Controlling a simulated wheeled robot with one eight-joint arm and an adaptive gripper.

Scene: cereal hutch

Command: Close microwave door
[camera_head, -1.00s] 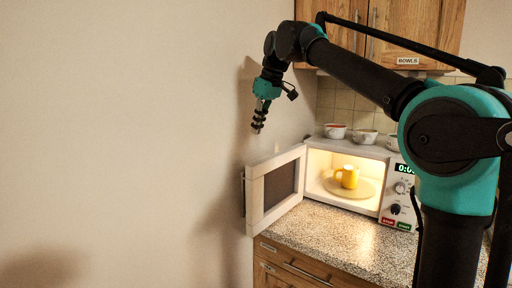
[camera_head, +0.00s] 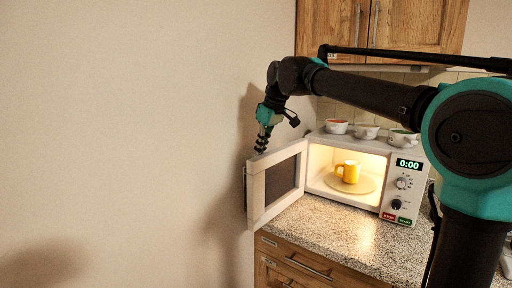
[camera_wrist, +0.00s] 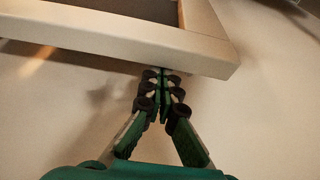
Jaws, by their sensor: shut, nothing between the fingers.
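The white microwave (camera_head: 345,142) stands on the counter, with its cavity lit and its display reading 0:00. Its door (camera_head: 257,196) is open, swung out to the left toward the wall. A yellow mug (camera_head: 348,171) stands on the turntable (camera_head: 361,187) inside. My gripper (camera_head: 260,151) is shut and empty, pointing down near the top edge of the door. In the wrist view my gripper (camera_wrist: 161,76) has its fingertips close to the edge of the door frame (camera_wrist: 195,53). Whether they touch it I cannot tell.
Several bowls (camera_head: 366,131) sit on top of the microwave. A wooden wall cabinet (camera_head: 340,28) hangs above. The plain wall (camera_head: 120,130) is close on the door's left. The speckled counter (camera_head: 330,232) is clear in front of the microwave.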

